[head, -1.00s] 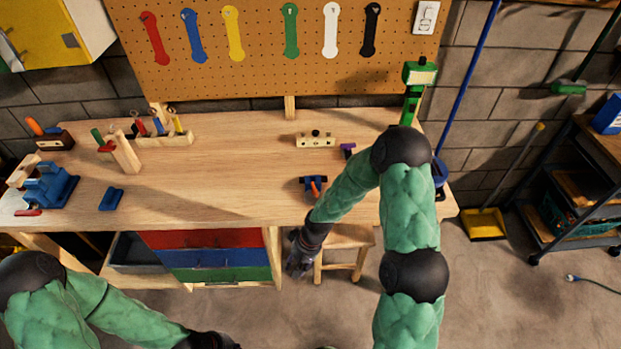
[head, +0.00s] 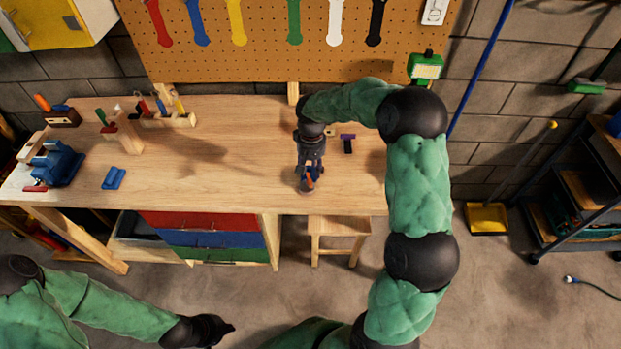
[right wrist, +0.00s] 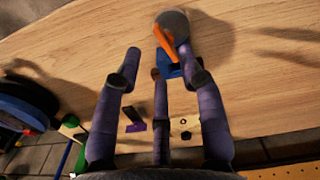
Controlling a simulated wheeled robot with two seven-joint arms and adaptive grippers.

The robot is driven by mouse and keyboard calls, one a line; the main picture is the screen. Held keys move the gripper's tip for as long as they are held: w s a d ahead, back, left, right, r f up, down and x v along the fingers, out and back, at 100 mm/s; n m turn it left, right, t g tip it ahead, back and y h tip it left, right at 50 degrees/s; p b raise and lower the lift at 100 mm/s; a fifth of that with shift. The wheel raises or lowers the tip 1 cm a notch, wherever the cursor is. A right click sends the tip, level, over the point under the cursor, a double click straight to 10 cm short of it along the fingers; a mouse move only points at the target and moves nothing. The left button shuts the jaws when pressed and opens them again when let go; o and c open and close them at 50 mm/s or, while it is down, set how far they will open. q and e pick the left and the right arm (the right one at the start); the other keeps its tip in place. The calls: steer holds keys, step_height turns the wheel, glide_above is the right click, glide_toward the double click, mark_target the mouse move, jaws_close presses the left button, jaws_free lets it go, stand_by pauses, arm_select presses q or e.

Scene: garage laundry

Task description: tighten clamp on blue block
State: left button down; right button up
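A small blue block (right wrist: 168,68) with an orange handle (right wrist: 165,42) and a round grey disc (right wrist: 173,24) shows on the table in the right wrist view. In the head view, the orange handle (head: 311,174) is partly covered by my right gripper (head: 309,170). My right gripper (right wrist: 158,58) is open, with its fingers spread around and above the blue block; contact cannot be told. Another blue block (head: 113,178) lies flat at the left of the workbench. My left gripper (head: 222,328) is low at the front, away from the bench; its fingers are unclear.
A blue vise (head: 58,165) stands at the bench's left end. A wooden tool rack (head: 180,121) is at the back left. A small purple-and-black piece (head: 348,142) lies behind my right gripper. The middle of the workbench (head: 235,180) is clear. A stool (head: 338,226) stands below.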

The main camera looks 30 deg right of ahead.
mark_target(311, 181)
step_height(311, 181, down, 6)
steer(key=shift+s+r, duration=0.1)
stand_by(0.4)
jaws_close()
